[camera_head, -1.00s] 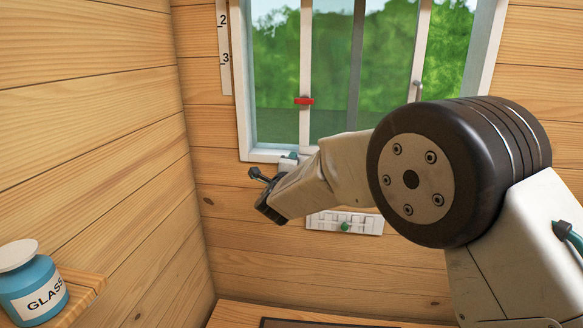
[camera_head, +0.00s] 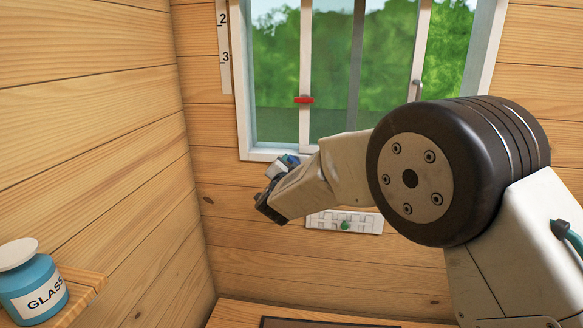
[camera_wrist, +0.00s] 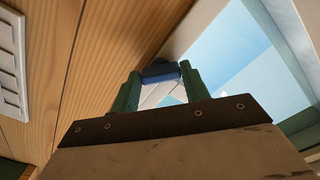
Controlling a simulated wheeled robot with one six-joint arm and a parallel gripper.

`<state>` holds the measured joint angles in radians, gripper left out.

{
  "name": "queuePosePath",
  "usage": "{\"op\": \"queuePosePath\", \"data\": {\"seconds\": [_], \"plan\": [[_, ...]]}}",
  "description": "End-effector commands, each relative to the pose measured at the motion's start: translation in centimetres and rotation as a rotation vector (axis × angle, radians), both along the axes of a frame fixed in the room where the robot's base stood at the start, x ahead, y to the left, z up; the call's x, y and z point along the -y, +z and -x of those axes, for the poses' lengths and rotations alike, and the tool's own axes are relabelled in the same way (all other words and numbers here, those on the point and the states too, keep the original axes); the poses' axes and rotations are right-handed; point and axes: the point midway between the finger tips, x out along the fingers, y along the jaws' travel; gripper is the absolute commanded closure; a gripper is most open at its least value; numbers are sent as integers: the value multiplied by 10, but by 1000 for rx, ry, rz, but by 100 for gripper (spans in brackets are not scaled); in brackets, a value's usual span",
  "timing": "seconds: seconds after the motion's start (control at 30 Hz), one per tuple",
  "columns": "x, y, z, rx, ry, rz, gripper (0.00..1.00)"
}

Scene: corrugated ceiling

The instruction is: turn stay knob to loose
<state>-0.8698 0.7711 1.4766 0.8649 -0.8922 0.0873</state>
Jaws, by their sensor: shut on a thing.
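The blue knob (camera_wrist: 162,78) sits between the two green fingers of my gripper (camera_wrist: 160,84) in the wrist view, and the gripper is shut on it. A white piece shows just below the knob, beside the window opening. In the head view my gripper (camera_head: 286,163) is at the lower left corner of the window frame (camera_head: 243,100). Some blue shows there, but the arm hides most of the knob. Any marking for loose or tight cannot be seen.
A red catch (camera_head: 303,100) is on the window's upright bar. A white slotted panel with a green knob (camera_head: 345,226) is on the wall below the window. A blue jar labelled GLASS (camera_head: 35,290) stands on a wooden shelf (camera_head: 85,285) at the left.

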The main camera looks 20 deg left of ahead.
Motion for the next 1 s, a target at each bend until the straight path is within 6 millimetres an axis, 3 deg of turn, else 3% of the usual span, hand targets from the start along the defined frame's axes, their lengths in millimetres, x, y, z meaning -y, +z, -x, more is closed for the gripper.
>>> {"op": "queuePosePath", "data": {"seconds": [0.6, 1.0], "plan": [[2, -3, 0, 124, 1, 530, 77], [3, -4, 0, 164, 2, 697, 77]]}}
